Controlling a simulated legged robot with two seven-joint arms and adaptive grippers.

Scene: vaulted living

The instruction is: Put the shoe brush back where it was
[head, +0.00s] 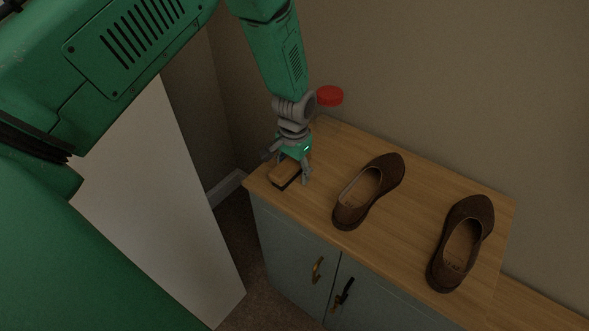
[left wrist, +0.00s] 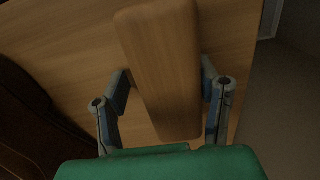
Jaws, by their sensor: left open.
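The shoe brush (head: 286,174), with a light wooden back and a dark underside, lies near the left end of the cabinet top (head: 330,150). It also shows in the left wrist view (left wrist: 163,70), lengthwise between the fingers. My left gripper (head: 288,167) is directly over the brush, with one finger on each side of it. Its fingers (left wrist: 165,90) are open, and gaps show beside the brush in the wrist view. Whether the fingertips reach the wood I cannot tell. My right gripper is not in view.
Two brown shoes, one nearer (head: 369,190) and one farther right (head: 462,243), stand on the cabinet top. A red round object (head: 329,96) is beside my left wrist. The wall runs behind; a white panel (head: 150,205) stands at left.

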